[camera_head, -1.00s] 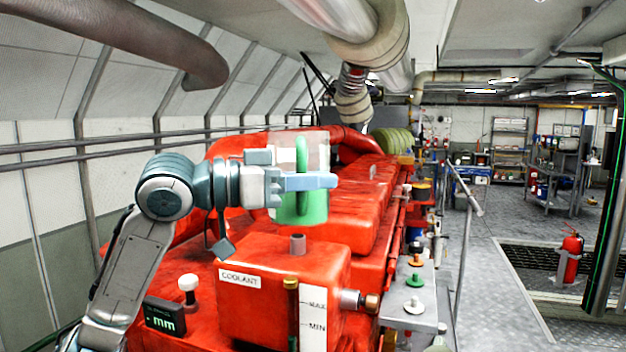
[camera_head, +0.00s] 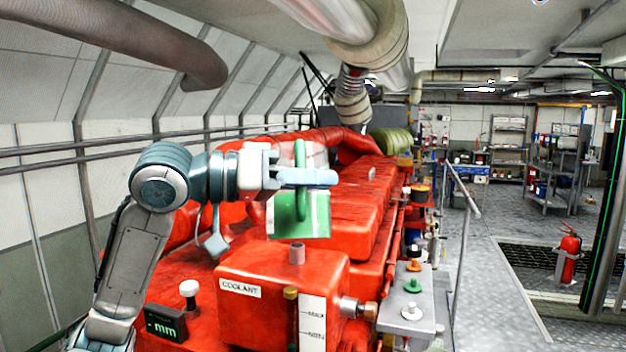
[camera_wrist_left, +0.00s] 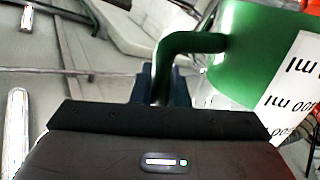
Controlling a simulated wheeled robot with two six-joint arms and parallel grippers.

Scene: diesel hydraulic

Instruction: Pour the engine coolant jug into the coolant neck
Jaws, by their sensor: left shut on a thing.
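The green coolant jug (camera_head: 312,217) is held in the air in the head view, above the red coolant tank (camera_head: 265,290) labelled COOLANT. My left gripper (camera_head: 318,177) is shut on the jug's green handle. In the left wrist view the handle (camera_wrist_left: 190,43) runs between the fingers, and the jug (camera_wrist_left: 250,50) with its white measuring scale is at the upper right. The coolant neck (camera_head: 297,253) is a short grey-brown stub on top of the tank, just below the jug and apart from it. The jug looks about upright. My right gripper is not in view.
A small "mm" display (camera_head: 165,323) and a white-topped knob (camera_head: 189,290) stand left of the tank. A grey shelf (camera_head: 410,312) with coloured caps is to the right. The red engine (camera_head: 350,200) extends behind. Open walkway lies at right.

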